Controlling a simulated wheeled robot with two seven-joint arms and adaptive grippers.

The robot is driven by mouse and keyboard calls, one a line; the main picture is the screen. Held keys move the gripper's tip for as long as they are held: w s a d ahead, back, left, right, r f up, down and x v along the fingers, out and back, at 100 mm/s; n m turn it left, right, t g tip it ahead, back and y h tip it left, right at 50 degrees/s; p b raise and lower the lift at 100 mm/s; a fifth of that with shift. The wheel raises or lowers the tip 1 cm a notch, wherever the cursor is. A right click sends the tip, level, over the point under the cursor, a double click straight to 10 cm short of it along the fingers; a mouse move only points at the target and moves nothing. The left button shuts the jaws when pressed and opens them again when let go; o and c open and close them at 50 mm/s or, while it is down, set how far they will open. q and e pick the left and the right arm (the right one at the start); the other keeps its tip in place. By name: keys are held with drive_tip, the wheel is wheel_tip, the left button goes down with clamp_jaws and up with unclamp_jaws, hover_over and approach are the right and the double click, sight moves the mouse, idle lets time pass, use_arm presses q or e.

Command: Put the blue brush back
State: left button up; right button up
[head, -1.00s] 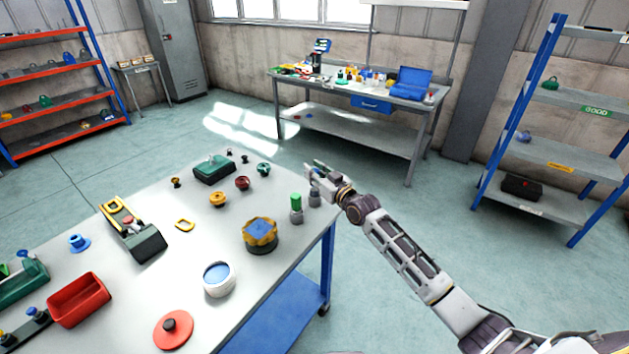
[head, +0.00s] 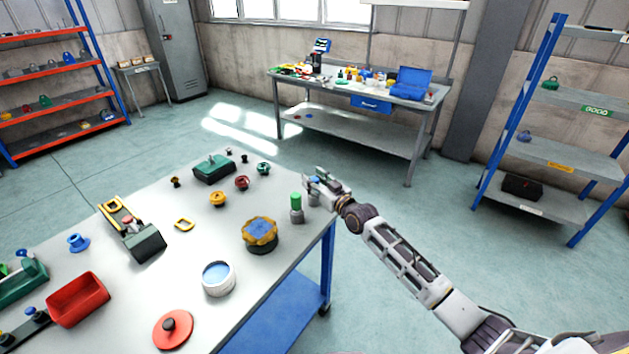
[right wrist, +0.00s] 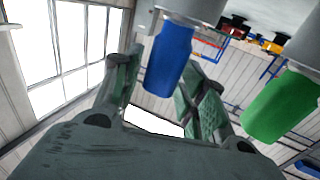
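The blue brush (right wrist: 168,58) shows in the right wrist view as a blue upper part on a grey cylindrical base. In the head view its blue top (head: 314,180) is partly covered by my right gripper (head: 314,178), at the table's right corner. The right gripper's fingers (right wrist: 165,85) stand on either side of the blue part, with a gap visible on the left, so it looks open around the blue part. A similar green-topped piece (head: 296,207) stands upright beside it; its green part (right wrist: 280,105) shows in the right wrist view. My left gripper is out of view.
The grey table (head: 185,270) holds a yellow-rimmed round part (head: 259,234), a white tub (head: 218,279), a red lid (head: 173,329) and a red bin (head: 78,299). A workbench (head: 350,95) and a blue-posted shelf (head: 545,145) stand behind. Floor right of the table is clear.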

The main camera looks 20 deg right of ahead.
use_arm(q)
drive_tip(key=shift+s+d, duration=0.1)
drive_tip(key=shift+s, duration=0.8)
use_arm(e)
drive_tip(key=shift+r, duration=0.1)
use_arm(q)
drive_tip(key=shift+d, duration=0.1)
use_arm(e)
drive_tip(key=shift+r, duration=0.1)
drive_tip(key=shift+v, duration=1.05)
drive_tip(key=shift+s+d, duration=0.25)
drive_tip(key=shift+s, duration=0.4)
drive_tip(key=shift+s+d, duration=0.2)
drive_tip(key=shift+s, duration=0.4)
drive_tip(key=v, duration=0.7)
